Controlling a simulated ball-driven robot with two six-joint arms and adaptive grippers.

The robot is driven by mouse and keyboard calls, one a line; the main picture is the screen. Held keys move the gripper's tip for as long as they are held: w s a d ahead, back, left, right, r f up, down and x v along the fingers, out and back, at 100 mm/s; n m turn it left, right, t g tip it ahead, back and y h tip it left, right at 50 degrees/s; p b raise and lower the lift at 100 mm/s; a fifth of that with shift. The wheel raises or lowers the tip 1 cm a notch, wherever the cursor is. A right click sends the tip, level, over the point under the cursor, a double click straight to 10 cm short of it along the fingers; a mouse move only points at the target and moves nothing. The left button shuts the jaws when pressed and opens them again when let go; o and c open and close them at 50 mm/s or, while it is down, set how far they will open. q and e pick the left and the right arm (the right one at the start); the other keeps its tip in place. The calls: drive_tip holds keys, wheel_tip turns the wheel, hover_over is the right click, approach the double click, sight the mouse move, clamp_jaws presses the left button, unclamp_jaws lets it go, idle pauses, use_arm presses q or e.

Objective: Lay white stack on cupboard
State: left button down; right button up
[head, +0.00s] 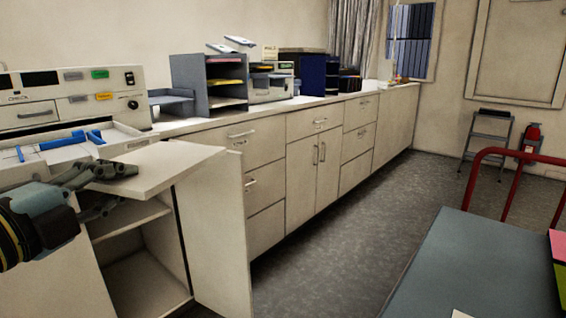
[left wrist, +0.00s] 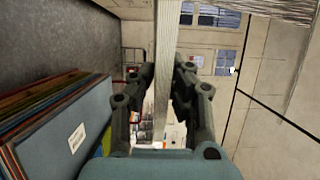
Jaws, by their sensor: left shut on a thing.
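The pale cupboard (head: 222,240) at the lower left of the head view stands open, with its door swung out and shelves inside. A pale board (head: 165,165) juts out above the opening. My left gripper (head: 105,190) has one finger above this board and one below it. In the left wrist view, the gripper (left wrist: 168,85) is shut on the board's edge, a pale bar (left wrist: 165,60) between the fingers. My right gripper is not in view.
A machine (head: 70,95) and a grey paper sorter (head: 210,85) stand on the long counter. Coloured folders (left wrist: 50,125) show in the left wrist view. The grey floor (head: 340,220) between is clear.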

use_arm(q)
drive_tip(key=s+d+f+m+g+h+b, duration=0.1)
drive_tip(key=s+d+m+h, duration=0.1)
drive_tip(key=s, duration=0.3)
drive_tip(key=shift+s+d+f+h+b, duration=0.15)
drive_tip(key=shift+d+f+h+b, duration=0.15)
drive_tip(key=shift+h, duration=0.2)
